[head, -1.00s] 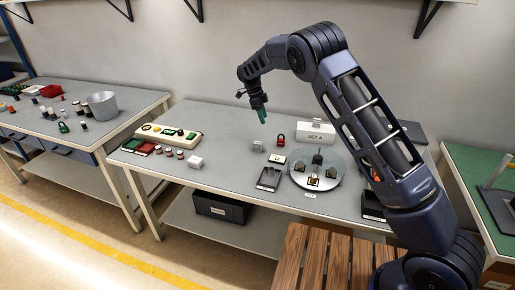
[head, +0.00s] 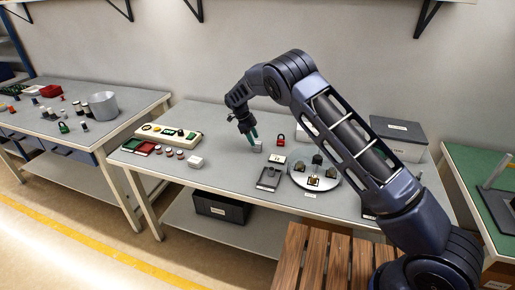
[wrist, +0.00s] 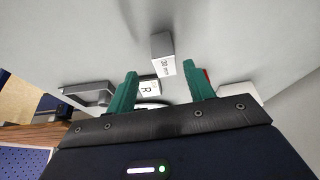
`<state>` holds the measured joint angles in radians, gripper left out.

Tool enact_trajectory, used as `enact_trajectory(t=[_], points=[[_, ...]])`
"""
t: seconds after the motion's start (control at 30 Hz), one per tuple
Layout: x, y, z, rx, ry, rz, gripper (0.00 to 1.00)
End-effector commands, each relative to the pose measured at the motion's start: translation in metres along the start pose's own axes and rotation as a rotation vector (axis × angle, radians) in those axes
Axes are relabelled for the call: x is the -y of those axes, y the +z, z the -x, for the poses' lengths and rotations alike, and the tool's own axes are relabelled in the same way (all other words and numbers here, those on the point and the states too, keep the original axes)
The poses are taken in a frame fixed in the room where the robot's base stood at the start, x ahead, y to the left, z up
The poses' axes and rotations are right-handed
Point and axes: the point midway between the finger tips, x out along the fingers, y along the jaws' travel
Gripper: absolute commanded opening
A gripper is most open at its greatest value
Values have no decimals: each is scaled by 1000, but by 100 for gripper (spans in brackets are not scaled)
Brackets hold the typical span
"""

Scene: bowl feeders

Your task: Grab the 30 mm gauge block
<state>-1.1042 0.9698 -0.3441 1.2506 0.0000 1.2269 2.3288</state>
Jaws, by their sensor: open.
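The 30 mm gauge block (wrist: 164,56) is a small grey block with a white face marked "30 mm". In the wrist view it stands on the table just beyond and between my fingertips. In the head view the block (head: 257,148) sits near the middle of the bench, mostly visible beside the fingers. My gripper (wrist: 158,84) has green fingers spread apart with nothing between them. In the head view my gripper (head: 251,139) points down just above and left of the block.
A white block marked "R" (wrist: 149,87) and a grey tray (wrist: 88,94) lie near the fingers in the wrist view. A red padlock (head: 280,140) stands right of the block. A round plate (head: 326,182) with dark pieces is nearer the front.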

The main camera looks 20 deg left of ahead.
Motion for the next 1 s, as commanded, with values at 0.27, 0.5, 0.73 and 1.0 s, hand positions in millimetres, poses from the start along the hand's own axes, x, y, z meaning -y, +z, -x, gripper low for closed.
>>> enact_trajectory(t=[0.27, 0.5, 0.73, 1.0], points=[[7, -3, -32, -1, 2, 0, 53], [7, -2, -49, 1, 0, 0, 53], [7, -3, -48, 0, 0, 0, 35], [7, -3, -48, 1, 0, 0, 0]])
